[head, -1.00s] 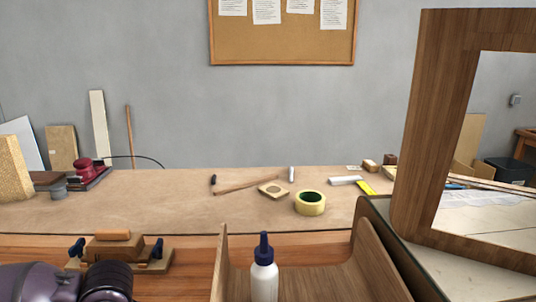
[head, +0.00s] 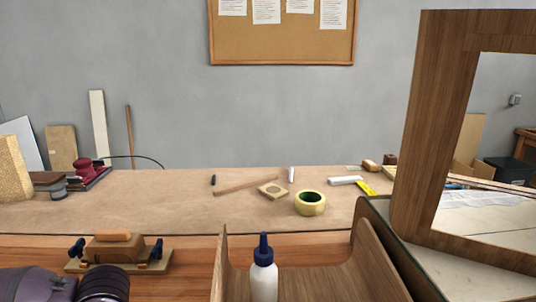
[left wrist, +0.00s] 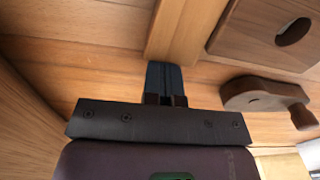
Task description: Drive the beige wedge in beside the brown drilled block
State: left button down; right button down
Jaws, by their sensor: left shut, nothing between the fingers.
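In the left wrist view a brown wooden block with a round drilled hole (left wrist: 265,30) lies at the upper right. A lighter beige strip of wood (left wrist: 178,30) runs beside its left side, up to my fingertips; I cannot tell whether it is the wedge. My left gripper (left wrist: 165,72) is shut, with its dark fingertips at the near end of this strip; contact is unclear. In the head view my left arm (head: 60,284) comes in at the bottom left and its fingers are out of frame. My right gripper is not in view.
A wooden piece with a knob (left wrist: 262,95) lies right of my fingers. A jig with blue-black clamps (head: 158,248) stands left on the bench. A glue bottle (head: 264,275) stands before a bent wooden shell (head: 375,255). A tape roll (head: 310,203) lies farther back.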

pick_arm(q)
jog(key=shift+s+f, duration=0.25)
jog(key=shift+s, duration=0.15)
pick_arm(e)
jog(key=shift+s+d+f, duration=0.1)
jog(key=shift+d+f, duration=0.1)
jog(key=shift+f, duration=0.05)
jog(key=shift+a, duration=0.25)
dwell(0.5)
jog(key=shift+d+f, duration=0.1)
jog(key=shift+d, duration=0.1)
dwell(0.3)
